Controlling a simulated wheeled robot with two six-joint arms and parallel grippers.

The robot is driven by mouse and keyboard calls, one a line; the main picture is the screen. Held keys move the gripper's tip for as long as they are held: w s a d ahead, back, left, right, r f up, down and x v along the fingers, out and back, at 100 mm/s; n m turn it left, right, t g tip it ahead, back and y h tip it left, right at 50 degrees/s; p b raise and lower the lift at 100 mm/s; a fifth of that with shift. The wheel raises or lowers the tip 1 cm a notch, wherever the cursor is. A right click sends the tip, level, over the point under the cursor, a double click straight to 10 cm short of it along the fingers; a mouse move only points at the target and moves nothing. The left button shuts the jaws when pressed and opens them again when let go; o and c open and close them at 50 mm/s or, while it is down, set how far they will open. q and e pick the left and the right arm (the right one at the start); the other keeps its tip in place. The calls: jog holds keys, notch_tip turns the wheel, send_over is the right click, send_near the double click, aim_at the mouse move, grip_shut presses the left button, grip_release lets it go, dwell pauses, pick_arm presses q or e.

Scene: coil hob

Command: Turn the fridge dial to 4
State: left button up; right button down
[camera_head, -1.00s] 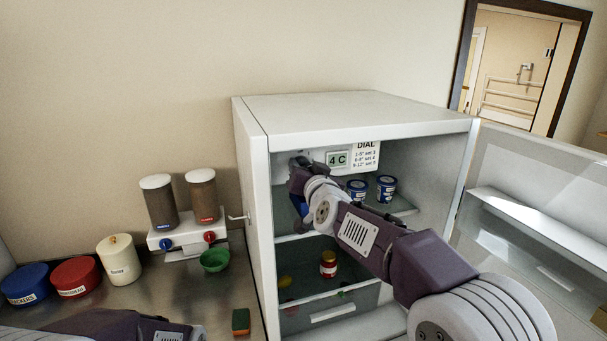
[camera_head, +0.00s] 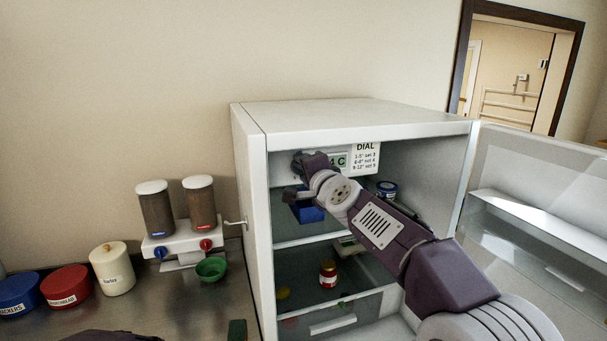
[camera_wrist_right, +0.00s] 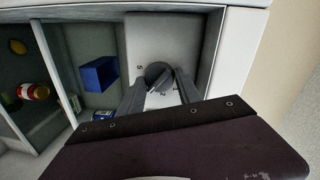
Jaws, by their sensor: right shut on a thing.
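The fridge dial (camera_wrist_right: 157,76) is a dark grey round knob on a pale panel inside the fridge, with small numbers around it. A 5 shows on its left; other digits near the fingers are partly covered. I cannot tell which number it points at. My right gripper (camera_wrist_right: 160,88) has a finger on each side of the knob and is shut on it. In the head view this gripper (camera_head: 298,163) reaches the panel at the fridge's upper left, and hides the dial. A DIAL chart (camera_head: 366,157) and a partly covered 4 C display (camera_head: 342,161) are beside it. My left gripper is out of view.
The fridge (camera_head: 355,120) stands open, its door (camera_head: 540,200) swung right. A blue box (camera_head: 308,210) and blue tin (camera_head: 387,189) are on the upper shelf, a red jar (camera_head: 328,273) below. Dispensers (camera_head: 157,210), canisters and a green bowl (camera_head: 211,268) stand left.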

jog(key=m, duration=0.1)
jog(key=m+b, duration=0.1)
jog(key=m, duration=0.2)
jog(key=shift+f+m+y, duration=0.35)
jog(key=shift+m+y, duration=0.05)
jog(key=shift+b, duration=0.3)
jog(key=c, duration=0.9)
grip_release()
jog(key=shift+o, duration=0.3)
jog(key=shift+d+r, duration=0.1)
jog(key=shift+r, duration=0.05)
